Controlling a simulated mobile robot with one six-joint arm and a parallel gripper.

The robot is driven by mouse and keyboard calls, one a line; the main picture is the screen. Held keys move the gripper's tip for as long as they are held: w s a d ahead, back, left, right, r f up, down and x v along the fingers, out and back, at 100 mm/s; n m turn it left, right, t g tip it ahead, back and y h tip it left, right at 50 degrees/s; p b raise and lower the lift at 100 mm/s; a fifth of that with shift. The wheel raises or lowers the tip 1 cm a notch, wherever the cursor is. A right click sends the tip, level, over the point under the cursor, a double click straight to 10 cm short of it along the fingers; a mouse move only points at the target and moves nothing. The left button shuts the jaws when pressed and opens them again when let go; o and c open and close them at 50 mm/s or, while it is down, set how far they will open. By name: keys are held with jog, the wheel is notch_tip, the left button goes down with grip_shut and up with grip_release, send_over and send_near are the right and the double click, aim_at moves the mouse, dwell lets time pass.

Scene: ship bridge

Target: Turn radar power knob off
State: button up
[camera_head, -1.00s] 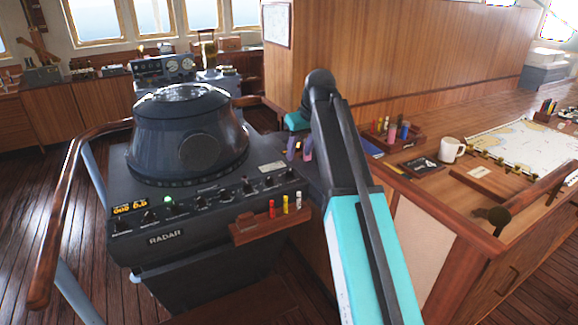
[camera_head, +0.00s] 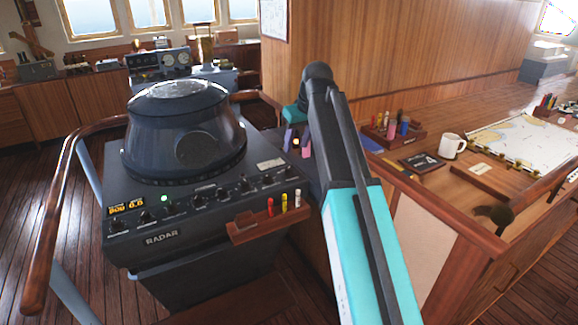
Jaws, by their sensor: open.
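The dark radar console (camera_head: 185,235) stands left of centre, marked RADAR on its front. Its sloping panel carries a row of several black knobs, among them the leftmost knob (camera_head: 116,226). A green light (camera_head: 164,198) is lit and an amber display (camera_head: 127,208) shows digits. The knob labels are too small to read, so I cannot tell which knob is power. My gripper (camera_head: 297,141) is beyond the right end of the panel, apart from the knobs. Its purple and pink fingers are open with nothing visible between them.
A wooden holder (camera_head: 255,229) with red, yellow and white pens projects from the console's front right. A wooden handrail (camera_head: 55,200) curves around the left side. The chart table at right carries a white mug (camera_head: 452,146), a chart (camera_head: 515,135) and a pen tray (camera_head: 394,136).

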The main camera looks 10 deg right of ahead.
aim_at(289, 169)
jog(key=shift+p+x, duration=1.35)
jog(key=shift+x, duration=4.85)
jog(key=shift+c, duration=0.2)
grip_shut()
